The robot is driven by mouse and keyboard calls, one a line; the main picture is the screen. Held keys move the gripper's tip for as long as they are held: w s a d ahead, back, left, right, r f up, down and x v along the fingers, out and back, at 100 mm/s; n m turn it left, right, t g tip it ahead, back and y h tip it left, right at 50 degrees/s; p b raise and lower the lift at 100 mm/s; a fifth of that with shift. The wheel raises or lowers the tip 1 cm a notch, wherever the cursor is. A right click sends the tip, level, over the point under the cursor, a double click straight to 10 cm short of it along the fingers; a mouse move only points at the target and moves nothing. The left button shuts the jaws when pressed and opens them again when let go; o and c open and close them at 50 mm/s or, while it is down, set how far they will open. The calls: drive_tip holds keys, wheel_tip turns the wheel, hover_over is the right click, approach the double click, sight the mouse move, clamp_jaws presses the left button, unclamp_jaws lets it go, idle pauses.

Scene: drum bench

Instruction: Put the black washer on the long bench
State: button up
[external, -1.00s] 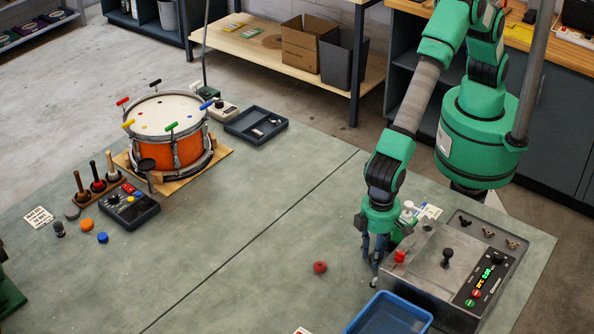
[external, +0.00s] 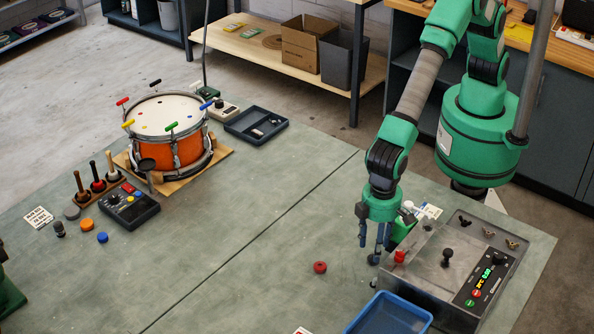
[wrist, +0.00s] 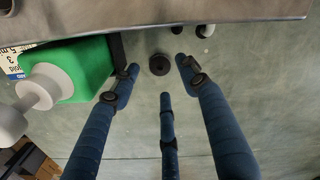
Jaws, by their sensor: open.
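The black washer (wrist: 160,64) shows in the wrist view as a dark ring lying flat on the grey-green bench top (wrist: 240,75). It is between and just beyond my fingertips, with no finger seen touching it. My gripper (wrist: 158,78) is open and empty, its blue fingers spread around the washer. In the external view my gripper (external: 373,248) points down over the long bench (external: 250,225), left of the metal control box. A dark spot at the fingertips there may be the washer or a fingertip; I cannot tell.
The metal control box (external: 430,262) stands close right of my gripper, with a green bottle (wrist: 85,70) beside the fingers. A blue bin (external: 390,315) is in front. A red ring (external: 320,267) lies to the left. The middle of the bench is clear.

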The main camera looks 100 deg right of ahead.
wheel_tip(320, 180, up, 8)
drive_tip(key=p, duration=0.1)
drive_tip(key=shift+r, duration=0.1)
idle(0.8)
drive_tip(key=d+r+t+y, duration=0.1)
drive_tip(key=d+r, duration=1.1)
drive_tip(key=d, duration=0.4)
drive_tip(key=d+r+t, duration=0.1)
drive_tip(key=d+r, duration=1.2)
drive_tip(key=d, duration=0.3)
drive_tip(key=s+d+r+n+t, duration=0.1)
drive_tip(key=s+d+r, duration=0.2)
drive_tip(key=s+d, duration=0.35)
drive_tip(key=s+d+r+t, duration=0.1)
drive_tip(key=s+d+r, duration=0.25)
drive_tip(key=d, duration=0.65)
drive_tip(key=s+d+f+t+h, duration=0.1)
drive_tip(key=s+d+f, duration=0.1)
drive_tip(key=s+d, duration=0.8)
drive_tip(key=s, duration=0.4)
drive_tip(key=shift+d+f+t, duration=0.3)
drive_tip(key=shift+f, duration=0.05)
